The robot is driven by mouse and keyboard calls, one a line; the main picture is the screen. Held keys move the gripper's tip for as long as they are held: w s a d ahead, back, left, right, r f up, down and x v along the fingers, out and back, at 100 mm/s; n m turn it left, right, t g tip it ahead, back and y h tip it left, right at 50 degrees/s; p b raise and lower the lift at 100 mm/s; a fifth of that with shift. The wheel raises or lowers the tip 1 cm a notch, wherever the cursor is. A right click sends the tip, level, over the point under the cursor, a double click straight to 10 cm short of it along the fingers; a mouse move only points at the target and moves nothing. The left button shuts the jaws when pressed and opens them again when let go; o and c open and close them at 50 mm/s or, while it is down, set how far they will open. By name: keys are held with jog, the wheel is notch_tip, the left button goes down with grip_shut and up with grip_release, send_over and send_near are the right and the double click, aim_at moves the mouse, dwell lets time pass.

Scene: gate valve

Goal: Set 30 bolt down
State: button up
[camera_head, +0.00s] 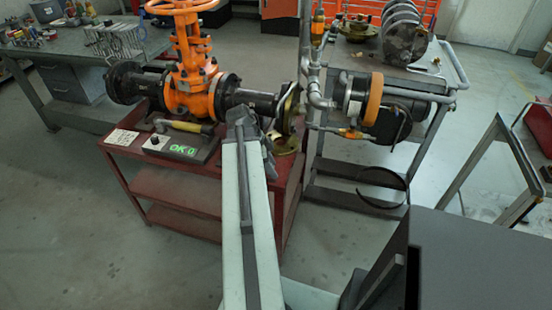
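An orange gate valve (193,85) with a handwheel stands on a red cart (205,190), with black flanged pipe (256,101) on both sides. A brass-coloured flange (290,106) is at the right pipe end. A second brass-coloured flange (287,143) lies low on the cart, partly hidden. My gripper (256,123) is at the far end of my arm, in front of the right pipe and left of these flanges. My arm hides most of it, so its opening is unclear. I cannot make out any 30 bolt, in the gripper or on the cart.
A dark box (182,147) with a green "OK 0" display, a yellow-handled tool (185,127) and a white card (121,138) are on the cart's left. A grey trolley (355,178) with a pump stands close right. A workbench (85,55) stands behind left.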

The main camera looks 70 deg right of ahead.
jog(key=p+v, duration=1.1)
jog(key=v, duration=0.1)
jog(key=shift+r, duration=0.2)
